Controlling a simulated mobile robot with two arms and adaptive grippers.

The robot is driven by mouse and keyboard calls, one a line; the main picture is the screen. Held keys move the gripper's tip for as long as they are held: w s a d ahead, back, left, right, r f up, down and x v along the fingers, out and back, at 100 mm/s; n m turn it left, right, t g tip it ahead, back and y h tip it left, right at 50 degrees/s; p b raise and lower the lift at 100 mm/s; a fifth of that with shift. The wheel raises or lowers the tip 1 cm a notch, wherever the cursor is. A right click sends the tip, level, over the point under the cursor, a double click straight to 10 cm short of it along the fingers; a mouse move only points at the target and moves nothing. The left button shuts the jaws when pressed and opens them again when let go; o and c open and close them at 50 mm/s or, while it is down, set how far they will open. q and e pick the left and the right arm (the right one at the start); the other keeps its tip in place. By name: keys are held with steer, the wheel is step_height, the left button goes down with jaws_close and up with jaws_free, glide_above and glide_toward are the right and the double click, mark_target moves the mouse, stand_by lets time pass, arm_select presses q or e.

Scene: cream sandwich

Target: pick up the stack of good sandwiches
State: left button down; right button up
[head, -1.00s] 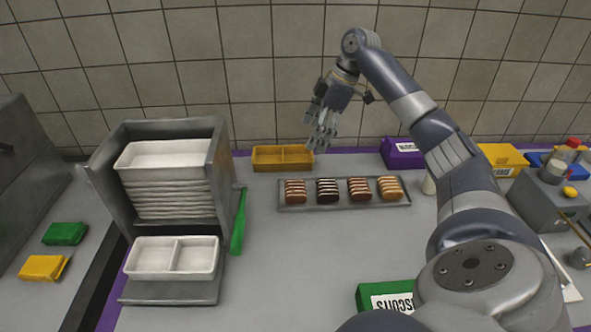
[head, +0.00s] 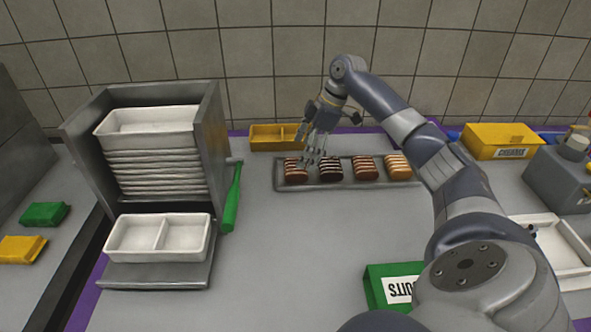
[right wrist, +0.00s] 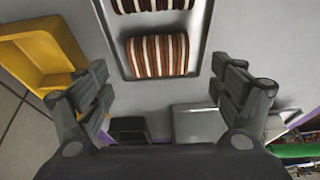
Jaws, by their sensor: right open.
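A row of striped sandwich stacks lies on a grey tray (head: 280,176): a reddish-brown stack (head: 295,170) at the left end, a dark brown stack (head: 330,169), another reddish-brown stack (head: 365,168) and a tan stack (head: 398,166). Which is the good stack cannot be told. My right gripper (head: 313,158) is open and empty, low over the left part of the tray, partly hiding the two left stacks. In the right wrist view the end brown-and-cream stack (right wrist: 157,56) lies ahead of and between the spread fingers. My left gripper is out of view.
A green box (head: 380,285) lies in front and a yellow box (head: 495,140) at back right. The middle counter is clear.

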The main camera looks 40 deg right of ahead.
mark_target(296, 170)
steer(key=x, duration=0.5)
steer(key=shift+w+a+p, duration=0.1)
steer(key=shift+w+p, duration=0.1)
steer(key=shift+p, duration=0.2)
steer(key=shift+c, duration=0.6)
steer(key=c, duration=1)
